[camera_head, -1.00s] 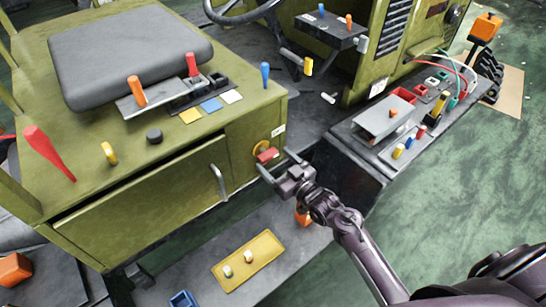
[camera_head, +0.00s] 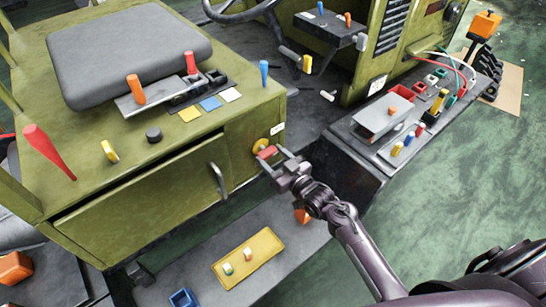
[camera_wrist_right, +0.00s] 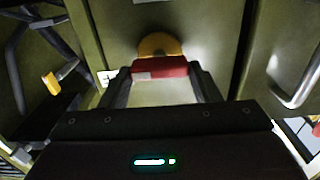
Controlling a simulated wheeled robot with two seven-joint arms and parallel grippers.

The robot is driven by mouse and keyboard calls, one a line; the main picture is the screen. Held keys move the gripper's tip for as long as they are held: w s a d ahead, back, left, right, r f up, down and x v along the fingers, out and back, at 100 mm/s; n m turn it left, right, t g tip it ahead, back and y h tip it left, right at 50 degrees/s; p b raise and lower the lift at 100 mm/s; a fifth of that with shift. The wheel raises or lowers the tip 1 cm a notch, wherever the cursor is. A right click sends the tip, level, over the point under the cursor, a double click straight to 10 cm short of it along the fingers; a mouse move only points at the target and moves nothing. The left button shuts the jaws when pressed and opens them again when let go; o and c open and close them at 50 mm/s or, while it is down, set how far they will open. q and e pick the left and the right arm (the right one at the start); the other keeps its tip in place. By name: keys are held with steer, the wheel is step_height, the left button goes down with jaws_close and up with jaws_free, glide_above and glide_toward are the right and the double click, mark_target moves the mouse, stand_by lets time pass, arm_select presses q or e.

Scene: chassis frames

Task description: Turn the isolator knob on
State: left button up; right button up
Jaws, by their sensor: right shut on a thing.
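The isolator knob (camera_head: 267,152) is a red bar on a round yellow plate (camera_head: 260,145), on the side face of the green cabinet near its right corner. My right gripper (camera_head: 273,157) is at the knob with a finger at each end of the red bar, shut on it. In the right wrist view the red bar (camera_wrist_right: 160,68) lies crosswise between the two fingers, and the yellow plate (camera_wrist_right: 158,43) shows behind it. A small white patch shows on the bar. My left gripper is not in view.
A grey door handle (camera_head: 218,180) stands out left of the knob. A dark side console (camera_head: 345,160) with switches and levers is to the right. Below is a grey step with a yellow switch plate (camera_head: 262,243). Green floor on the right is open.

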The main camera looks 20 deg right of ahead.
steer(key=shift+m, duration=0.3)
steer(key=m+p, duration=0.1)
steer(key=m, duration=0.3)
steer(key=shift+d+p, duration=0.1)
steer(key=shift+p, duration=0.25)
steer(key=m+p, duration=0.1)
steer(key=m, duration=0.3)
steer(key=shift+m+p, duration=0.3)
steer(key=m+p, duration=0.1)
steer(key=m, duration=0.3)
steer(key=shift+w+d+p, duration=0.1)
steer(key=shift+p, duration=0.2)
steer(key=m+p, duration=0.1)
steer(key=m, duration=0.3)
steer(key=shift+f, duration=0.2)
steer(key=shift+m, duration=0.4)
steer(key=o, duration=1)
